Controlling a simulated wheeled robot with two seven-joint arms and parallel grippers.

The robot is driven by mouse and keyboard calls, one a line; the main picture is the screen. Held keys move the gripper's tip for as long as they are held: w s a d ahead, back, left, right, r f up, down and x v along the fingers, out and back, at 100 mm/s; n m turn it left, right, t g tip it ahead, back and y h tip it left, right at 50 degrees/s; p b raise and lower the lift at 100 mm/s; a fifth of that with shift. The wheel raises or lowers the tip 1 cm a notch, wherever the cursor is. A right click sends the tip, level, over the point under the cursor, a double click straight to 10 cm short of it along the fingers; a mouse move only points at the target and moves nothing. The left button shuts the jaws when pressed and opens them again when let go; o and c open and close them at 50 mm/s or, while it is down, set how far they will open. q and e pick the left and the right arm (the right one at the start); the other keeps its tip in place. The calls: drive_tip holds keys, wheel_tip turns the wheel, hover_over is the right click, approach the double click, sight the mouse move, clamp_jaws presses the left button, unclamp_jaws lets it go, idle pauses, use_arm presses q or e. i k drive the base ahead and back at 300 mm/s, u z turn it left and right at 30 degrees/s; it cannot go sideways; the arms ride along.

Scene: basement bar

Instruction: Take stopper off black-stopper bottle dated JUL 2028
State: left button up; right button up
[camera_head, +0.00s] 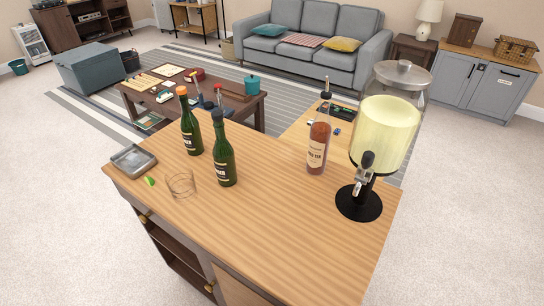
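Three bottles stand upright on the wooden bar top. A green bottle (223,160) with a dark top stands left of the middle; a thin, red-tipped shape shows above it, and I cannot tell if it belongs to the bottle. A second green bottle (191,132) with an orange top stands behind it to the left. A reddish-brown bottle (318,146) with a pale label and a dark, narrow top stands to the right. Labels are too small to read, so no date can be made out. Neither of my grippers is in view.
A drink dispenser (384,136) with pale yellow liquid stands at the bar top's right end. A clear glass (181,184), a lime wedge (150,181) and a grey tray (134,160) are at the left. The front middle of the bar top (290,220) is clear.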

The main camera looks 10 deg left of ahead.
sight(223, 152)
drive_tip(key=z, duration=1.4)
drive_tip(key=k, duration=1.75)
drive_tip(key=u, duration=1.15)
drive_tip(key=i, duration=1.05)
drive_tip(key=z, duration=0.05)
